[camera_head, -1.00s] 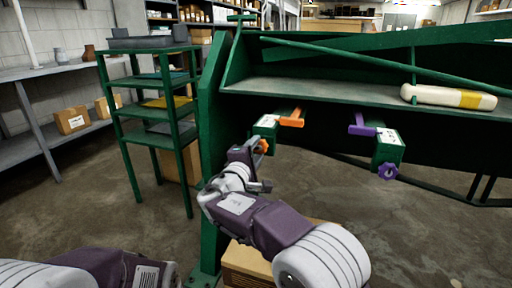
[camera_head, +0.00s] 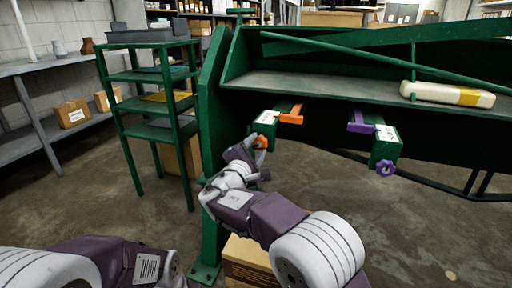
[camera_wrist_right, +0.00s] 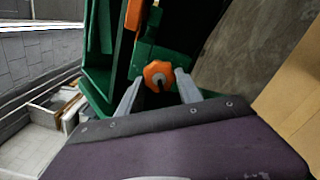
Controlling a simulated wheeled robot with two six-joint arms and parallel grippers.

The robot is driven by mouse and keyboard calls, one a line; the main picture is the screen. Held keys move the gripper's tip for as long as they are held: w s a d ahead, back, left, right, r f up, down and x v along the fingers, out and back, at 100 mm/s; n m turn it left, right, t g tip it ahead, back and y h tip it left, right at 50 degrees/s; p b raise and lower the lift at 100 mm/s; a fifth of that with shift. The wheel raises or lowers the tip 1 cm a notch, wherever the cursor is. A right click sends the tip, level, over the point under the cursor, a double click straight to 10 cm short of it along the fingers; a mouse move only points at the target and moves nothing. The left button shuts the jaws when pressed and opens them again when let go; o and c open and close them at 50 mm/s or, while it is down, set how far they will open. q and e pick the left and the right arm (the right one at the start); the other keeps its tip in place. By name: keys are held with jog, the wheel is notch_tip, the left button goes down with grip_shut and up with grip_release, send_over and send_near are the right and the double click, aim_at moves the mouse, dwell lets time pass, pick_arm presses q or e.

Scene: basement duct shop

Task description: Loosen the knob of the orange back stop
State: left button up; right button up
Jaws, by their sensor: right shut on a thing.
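The orange back stop (camera_head: 291,115) sticks out from a green block (camera_head: 265,122) under the shelf of the green machine. Its orange knob (camera_head: 261,142) is on the near, lower side of that block. My right gripper (camera_head: 257,150) is at the knob. In the right wrist view the orange knob (camera_wrist_right: 160,76) sits between the two grey fingers (camera_wrist_right: 157,88), and the gripper is shut on it. Part of the knob is hidden by the gripper in the head view. My left arm shows at the lower left, but its gripper is outside the frame.
A purple stop (camera_head: 362,123) with its own purple knob (camera_head: 386,168) hangs to the right. A green rack (camera_head: 150,131) stands left. A cardboard box (camera_head: 247,262) is below my right arm.

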jog(key=shift+f, duration=0.1)
jog(key=o, duration=1.3)
jog(key=shift+o, duration=0.2)
jog(key=shift+s, duration=0.1)
jog(key=p+v, duration=0.2)
jog(key=v, duration=0.7)
jog(key=shift+p, duration=0.4)
